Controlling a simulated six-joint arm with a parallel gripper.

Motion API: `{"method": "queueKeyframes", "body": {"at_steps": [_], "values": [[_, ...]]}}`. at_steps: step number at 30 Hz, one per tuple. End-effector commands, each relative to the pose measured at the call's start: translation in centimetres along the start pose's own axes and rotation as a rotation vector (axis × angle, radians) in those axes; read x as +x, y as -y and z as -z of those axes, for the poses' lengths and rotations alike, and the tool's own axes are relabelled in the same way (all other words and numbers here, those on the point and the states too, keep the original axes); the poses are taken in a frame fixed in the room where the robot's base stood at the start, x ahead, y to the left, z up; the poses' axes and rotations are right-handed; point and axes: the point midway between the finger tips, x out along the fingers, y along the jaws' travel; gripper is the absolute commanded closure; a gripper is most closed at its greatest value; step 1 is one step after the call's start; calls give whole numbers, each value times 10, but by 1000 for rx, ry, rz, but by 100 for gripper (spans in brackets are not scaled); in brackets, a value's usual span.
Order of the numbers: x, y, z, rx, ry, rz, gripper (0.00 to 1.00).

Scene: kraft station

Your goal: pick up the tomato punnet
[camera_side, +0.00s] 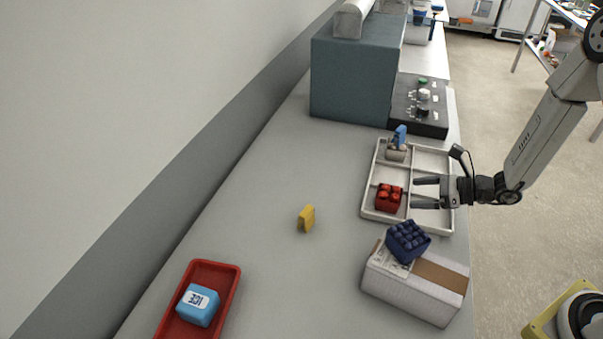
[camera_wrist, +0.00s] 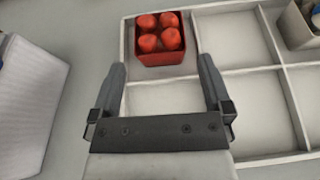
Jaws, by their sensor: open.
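The tomato punnet (camera_side: 389,198) is a small red box with several round red tomatoes on top. It stands upright in a compartment of the pale divided tray (camera_side: 372,207). In the wrist view the punnet (camera_wrist: 160,40) is at the top centre, beyond the fingertips. My gripper (camera_side: 416,192) is open and empty, to the right of the punnet in the side view. In the wrist view its two fingers (camera_wrist: 161,66) are spread about as wide as the punnet, with the punnet ahead of them and no visible contact.
A cardboard box (camera_side: 415,283) with a dark blue punnet (camera_side: 408,241) on it stands near the tray. A grey container with a blue item (camera_side: 398,146) sits in another compartment. A yellow block (camera_side: 306,218) and a red tray (camera_side: 233,289) with a blue box (camera_side: 198,305) are left.

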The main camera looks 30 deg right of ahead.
Motion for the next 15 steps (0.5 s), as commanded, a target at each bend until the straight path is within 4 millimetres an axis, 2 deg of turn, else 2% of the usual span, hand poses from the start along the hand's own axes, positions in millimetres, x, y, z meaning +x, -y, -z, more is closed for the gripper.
{"method": "queueKeyframes", "body": {"at_steps": [9,15], "values": [[22,-1,0,-1,-1,-2,0],[24,0,0,-2,-1,-2,0]]}}
